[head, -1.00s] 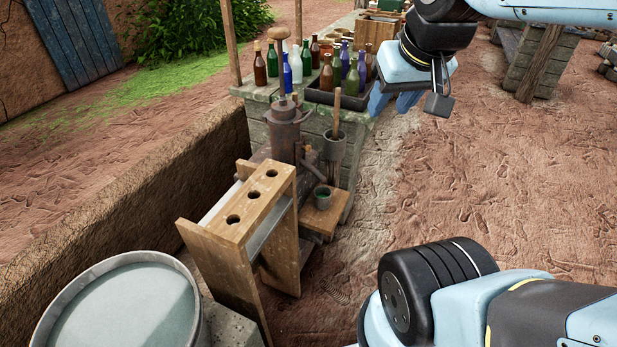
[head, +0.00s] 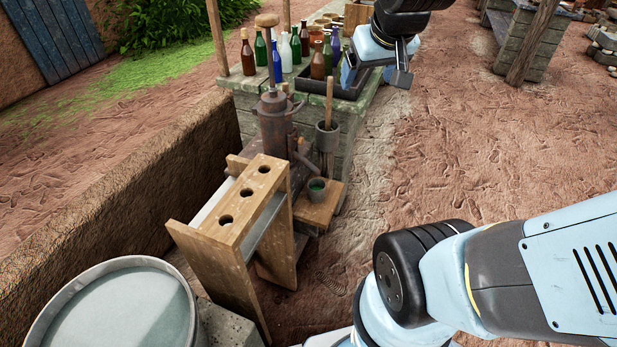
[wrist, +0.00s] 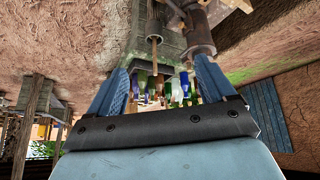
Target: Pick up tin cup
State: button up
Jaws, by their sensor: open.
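A small grey tin cup (head: 317,190) with a green inside stands upright on a low wooden block (head: 320,210), beside the spout of a rusty pump (head: 274,128). I cannot make the cup out in the wrist view. My gripper (head: 345,78) is up and behind the cup in the head view, over the right end of the bottle table, well apart from the cup. Its blue fingers (wrist: 165,82) are spread with nothing between them in the wrist view, which shows the scene upside down.
A stone table (head: 362,112) holds several bottles and a dark tray (head: 335,97). A dark pot with a wooden handle (head: 327,133) stands behind the cup. A wooden rack with holes (head: 240,205) is to its left, a water barrel (head: 110,300) front left.

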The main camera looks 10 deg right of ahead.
jog(key=w+d+f+n+t, duration=0.1)
jog(key=w+f, duration=0.4)
jog(key=w, duration=0.2)
jog(key=w+d+f, duration=0.1)
jog(key=w+f, duration=0.3)
jog(key=w, duration=0.3)
jog(key=t+y, duration=0.2)
jog(key=t, duration=0.4)
send_over(314, 183)
jog(key=s+d, duration=0.2)
jog(key=s, duration=1.1)
notch_tip(314, 183, down, 45)
jog(key=x, duration=1.3)
jog(key=shift+a+f, duration=0.3)
jog(key=shift+f, duration=0.1)
jog(key=shift+c, duration=0.4)
jog(key=shift+y, duration=0.3)
jog(key=c, duration=0.7)
